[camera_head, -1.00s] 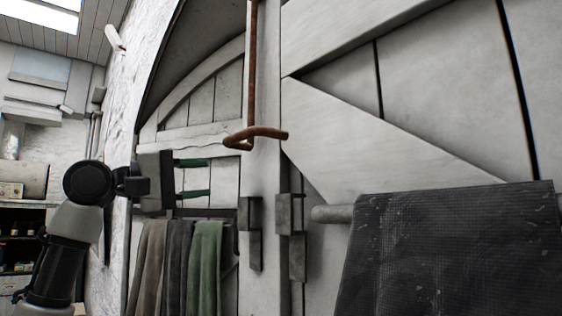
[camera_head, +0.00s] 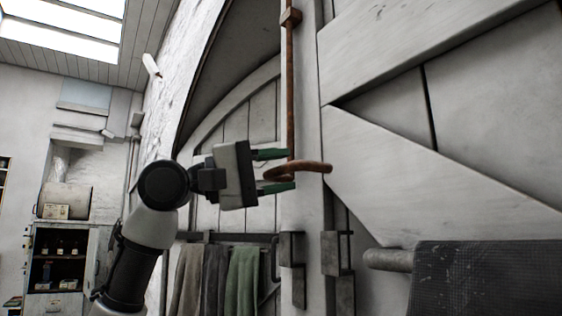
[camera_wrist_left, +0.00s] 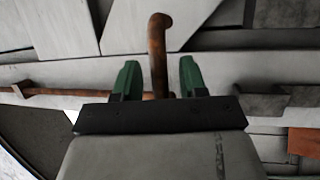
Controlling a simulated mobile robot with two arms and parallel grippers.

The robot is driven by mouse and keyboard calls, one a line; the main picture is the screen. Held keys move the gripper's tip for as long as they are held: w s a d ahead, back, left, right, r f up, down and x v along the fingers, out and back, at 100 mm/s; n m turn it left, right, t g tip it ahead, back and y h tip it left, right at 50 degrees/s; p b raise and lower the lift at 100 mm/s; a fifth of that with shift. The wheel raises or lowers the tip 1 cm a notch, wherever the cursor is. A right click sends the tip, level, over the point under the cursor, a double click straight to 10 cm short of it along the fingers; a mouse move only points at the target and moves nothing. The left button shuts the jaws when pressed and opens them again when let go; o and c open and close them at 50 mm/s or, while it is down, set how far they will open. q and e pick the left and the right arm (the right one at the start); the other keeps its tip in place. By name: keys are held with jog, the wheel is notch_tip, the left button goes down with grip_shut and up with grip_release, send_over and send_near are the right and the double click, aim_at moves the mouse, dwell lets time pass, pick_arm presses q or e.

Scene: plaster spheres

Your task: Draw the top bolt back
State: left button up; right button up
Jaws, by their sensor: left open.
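The top bolt is a rusty brown vertical rod (camera_head: 290,95) on the pale wooden door, with a bent handle (camera_head: 312,168) at its lower end. My left gripper (camera_head: 279,170) is open at the handle, its green fingers one above and one below it. In the left wrist view the handle (camera_wrist_left: 157,55) stands between the two open fingers (camera_wrist_left: 156,78), with a gap showing on each side. My right gripper is not in view.
A rail (camera_head: 225,237) with hanging cloths is on the door at lower left. Metal brackets (camera_head: 337,253) sit below the handle. A dark cloth (camera_head: 480,280) hangs from a bar at lower right. A white wall (camera_head: 200,60) stands left of the door.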

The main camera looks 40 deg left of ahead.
pick_arm(q)
jog(key=shift+w+d, duration=0.15)
jog(key=shift+d, duration=0.05)
